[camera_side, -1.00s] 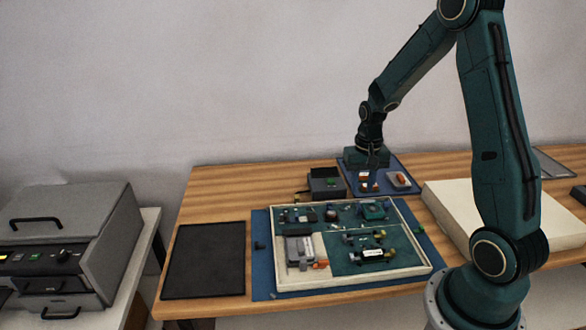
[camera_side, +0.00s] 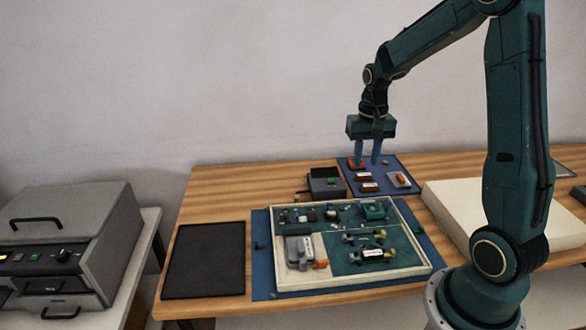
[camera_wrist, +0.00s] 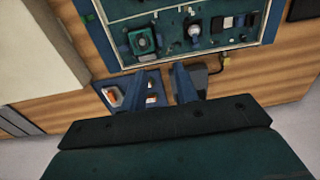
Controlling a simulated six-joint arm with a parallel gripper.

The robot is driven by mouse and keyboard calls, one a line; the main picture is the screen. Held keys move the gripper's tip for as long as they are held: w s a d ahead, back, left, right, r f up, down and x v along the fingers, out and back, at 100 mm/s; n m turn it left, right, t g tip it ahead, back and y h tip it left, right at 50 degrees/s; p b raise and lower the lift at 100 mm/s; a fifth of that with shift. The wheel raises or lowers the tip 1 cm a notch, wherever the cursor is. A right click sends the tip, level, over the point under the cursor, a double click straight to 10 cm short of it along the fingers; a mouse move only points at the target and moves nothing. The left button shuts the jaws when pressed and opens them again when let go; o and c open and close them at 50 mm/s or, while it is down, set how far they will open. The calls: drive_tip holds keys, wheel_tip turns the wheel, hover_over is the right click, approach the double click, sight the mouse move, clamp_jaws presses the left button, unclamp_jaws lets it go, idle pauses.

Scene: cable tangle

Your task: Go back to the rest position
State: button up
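My gripper (camera_side: 367,162) hangs over the small blue mat (camera_side: 398,165) at the back of the table, pointing down. Its two blue fingers stand apart with nothing seen between them. In the wrist view my gripper (camera_wrist: 178,66) also shows its fingers spread. On the mat lie several small orange-and-white parts (camera_side: 367,187) and a grey piece with an orange part (camera_side: 399,179). The fingertips look just above or near the mat; the exact gap cannot be told.
A dark open box (camera_side: 327,183) stands left of the mat. In front is a framed board (camera_side: 348,287) with green panels and several components. A black pad (camera_side: 205,262) lies at left, a cream block (camera_side: 455,215) at right. A grey machine (camera_side: 75,235) stands far left.

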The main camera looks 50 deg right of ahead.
drive_tip(key=s+a+r+n+t, duration=0.2)
drive_tip(key=s+a+r+n, duration=0.25)
drive_tip(key=a+r, duration=0.6)
drive_tip(key=s+a+r+n+t, duration=0.2)
drive_tip(key=s+a+n+t, duration=0.1)
drive_tip(key=s+a, duration=0.6)
drive_tip(key=shift+s+n+t, duration=0.3)
drive_tip(key=shift+s+n, duration=0.35)
drive_tip(key=shift+s, duration=0.3)
drive_tip(key=shift+w+r, duration=0.1)
